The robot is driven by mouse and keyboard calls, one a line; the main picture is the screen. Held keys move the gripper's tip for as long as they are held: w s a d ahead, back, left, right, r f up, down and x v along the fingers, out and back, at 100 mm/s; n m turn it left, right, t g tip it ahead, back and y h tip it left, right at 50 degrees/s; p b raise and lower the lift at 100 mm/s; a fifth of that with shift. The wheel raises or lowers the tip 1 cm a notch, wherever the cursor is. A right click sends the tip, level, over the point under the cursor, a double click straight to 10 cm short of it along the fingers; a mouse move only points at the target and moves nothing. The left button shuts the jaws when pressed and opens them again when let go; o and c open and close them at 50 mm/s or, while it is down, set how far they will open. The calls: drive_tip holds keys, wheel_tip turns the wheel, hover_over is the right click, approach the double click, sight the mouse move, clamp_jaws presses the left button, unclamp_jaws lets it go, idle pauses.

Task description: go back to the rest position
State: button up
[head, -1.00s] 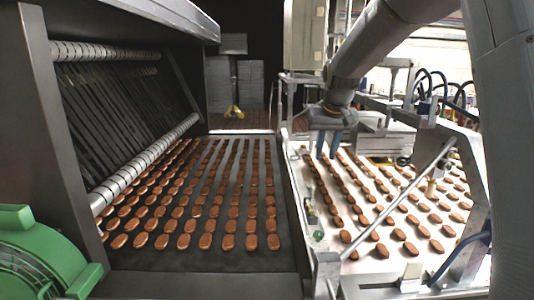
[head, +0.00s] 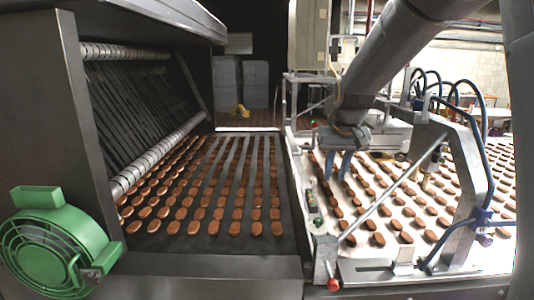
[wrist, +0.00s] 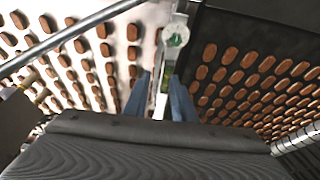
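My gripper (head: 337,165) hangs from my arm above the left edge of the white conveyor (head: 385,242) in the head view. Its two blue fingers are apart, with nothing seen between them. The wrist view also shows the open gripper (wrist: 162,98), above the rail between the two belts. Rows of brown oval biscuits (head: 379,239) lie on the white conveyor. More biscuits (head: 257,229) lie in rows on the dark conveyor (head: 170,242) to the left. No biscuit is seen in the gripper.
A dark machine housing with a roller (head: 150,160) stands over the left belt. A green fan unit (head: 58,243) is at the lower left. A metal frame (head: 455,165) with a slanted bar and blue hoses crosses the right belt. A red knob (head: 333,284) is at the front.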

drive_tip(key=s+f+g, duration=0.1)
drive_tip(key=s+f, duration=0.5)
drive_tip(key=s, duration=0.7)
drive_tip(key=s+f, duration=0.7)
drive_tip(key=s, duration=0.6)
wheel_tip(320, 180, down, 11)
drive_tip(key=g+b, duration=0.1)
drive_tip(key=b, duration=0.9)
drive_tip(key=shift+w+a+g, duration=0.15)
drive_tip(key=shift+g, duration=0.25)
drive_tip(key=shift+o, duration=0.4)
